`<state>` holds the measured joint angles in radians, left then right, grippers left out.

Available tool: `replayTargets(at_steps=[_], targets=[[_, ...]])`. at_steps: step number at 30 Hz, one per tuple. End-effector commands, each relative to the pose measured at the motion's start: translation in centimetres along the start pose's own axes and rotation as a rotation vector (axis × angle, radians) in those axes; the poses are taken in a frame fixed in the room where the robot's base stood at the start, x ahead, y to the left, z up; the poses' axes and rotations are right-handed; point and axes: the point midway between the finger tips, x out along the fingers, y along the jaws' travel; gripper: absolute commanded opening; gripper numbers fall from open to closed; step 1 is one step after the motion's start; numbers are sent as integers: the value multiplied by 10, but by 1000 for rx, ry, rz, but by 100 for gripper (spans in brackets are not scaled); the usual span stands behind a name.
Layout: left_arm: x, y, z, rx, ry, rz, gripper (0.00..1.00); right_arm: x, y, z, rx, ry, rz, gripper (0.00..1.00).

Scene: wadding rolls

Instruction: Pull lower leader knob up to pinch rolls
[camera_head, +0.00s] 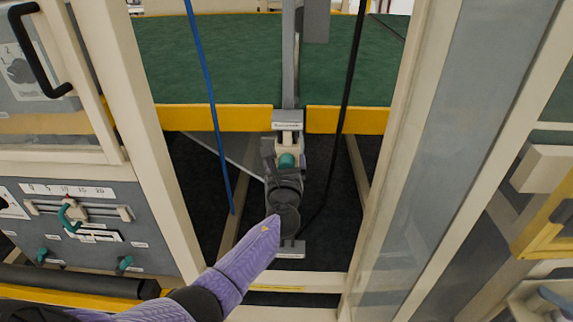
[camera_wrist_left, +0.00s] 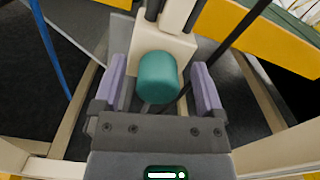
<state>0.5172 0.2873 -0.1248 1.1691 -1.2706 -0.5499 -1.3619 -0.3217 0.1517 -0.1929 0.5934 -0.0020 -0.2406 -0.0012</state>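The teal knob (camera_head: 287,161) sits on a cream block (camera_head: 290,138) low in the bay, below the yellow edge. In the left wrist view the knob (camera_wrist_left: 157,77) lies between the two purple-lined fingers of my left gripper (camera_wrist_left: 161,84), with a gap on each side. My left gripper (camera_head: 285,158) reaches in from lower left and is open around the knob; it hides part of the block and the lower mount. My right gripper is not in view. I cannot make out the pinch rolls.
Cream posts (camera_head: 143,130) flank the bay on both sides. A yellow beam (camera_head: 345,120) crosses above, with green sheet (camera_head: 200,60) behind it. A blue cable (camera_head: 209,95) and a black cable (camera_head: 345,100) hang beside a grey vertical rail (camera_head: 290,70).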

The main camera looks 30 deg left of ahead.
Motion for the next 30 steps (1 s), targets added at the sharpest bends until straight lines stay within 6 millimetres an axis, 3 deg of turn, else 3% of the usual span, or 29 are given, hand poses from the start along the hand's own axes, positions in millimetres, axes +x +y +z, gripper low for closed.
replayTargets(at_steps=[8, 15, 21, 30], targets=[[-6, 0, 0, 1, 3, -1, 90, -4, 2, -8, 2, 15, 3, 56], [-57, -1, 4, -1, 4, -2, 90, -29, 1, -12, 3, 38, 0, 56], [-93, 0, 1, -1, 3, -1, 90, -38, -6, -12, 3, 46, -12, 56], [-100, 0, -1, 0, 2, 0, 90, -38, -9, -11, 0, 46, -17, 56]])
